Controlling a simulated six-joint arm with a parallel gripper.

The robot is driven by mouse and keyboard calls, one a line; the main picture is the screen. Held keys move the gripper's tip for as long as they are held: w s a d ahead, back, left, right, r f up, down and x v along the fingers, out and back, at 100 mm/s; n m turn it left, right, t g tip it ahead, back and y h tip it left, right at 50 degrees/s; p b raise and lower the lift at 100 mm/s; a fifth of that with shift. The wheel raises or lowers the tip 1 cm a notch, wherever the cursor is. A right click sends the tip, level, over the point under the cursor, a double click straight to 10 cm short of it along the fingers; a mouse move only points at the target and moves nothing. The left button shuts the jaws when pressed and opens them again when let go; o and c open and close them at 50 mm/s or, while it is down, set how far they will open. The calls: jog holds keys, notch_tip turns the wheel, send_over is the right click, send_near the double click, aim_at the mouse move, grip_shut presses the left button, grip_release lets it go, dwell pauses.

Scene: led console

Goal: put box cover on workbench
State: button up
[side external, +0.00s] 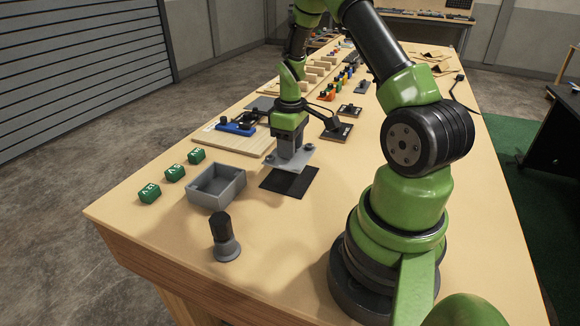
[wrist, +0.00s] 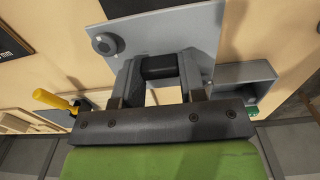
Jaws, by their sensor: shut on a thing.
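The box cover (side external: 296,164) is a flat grey plate with round corner fittings. My gripper (side external: 291,147) points down and is shut on its handle. In the wrist view the cover (wrist: 195,28) spreads out beyond my gripper (wrist: 160,72), whose fingers close on the dark cylindrical handle (wrist: 160,65). The cover is over or just beside the far edge of a black mat (side external: 290,182); I cannot tell the height of the gap. The open grey box (side external: 216,187) stands uncovered to the left, and part of it shows in the wrist view (wrist: 245,76). The workbench (side external: 160,235) lies beneath.
Several green labelled blocks (side external: 173,173) lie left of the box. A black-topped grey peg (side external: 225,240) stands in front. A wooden board with a blue tool (side external: 236,128) and black fixtures (side external: 337,130) lie behind. The front of the bench is mostly clear.

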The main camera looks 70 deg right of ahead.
aim_at(290, 177)
jog(key=shift+f, duration=2.7)
jog(key=o, duration=0.9)
jog(key=shift+f, duration=0.1)
jog(key=shift+o, duration=0.2)
notch_tip(290, 177, up, 12)
jog(key=shift+w+a+r, duration=0.1)
jog(key=shift+r, duration=0.1)
jog(key=a+r+m+t, duration=0.1)
jog(key=a+r+t, duration=0.1)
jog(key=a+r, duration=0.7)
jog(key=s+a+r+m+t+y, duration=0.1)
jog(key=s+a+r+t, duration=0.1)
jog(key=s+a+r, duration=0.2)
jog(key=s+a+r+m+t+y, duration=0.1)
jog(key=s+a+r+m+t, duration=0.1)
jog(key=s+a, duration=0.4)
jog(key=a+r+t, duration=0.1)
jog(key=a+r, duration=0.1)
jog(key=a, duration=0.1)
jog(key=shift+s+a, duration=0.2)
jog(key=shift+s, duration=0.2)
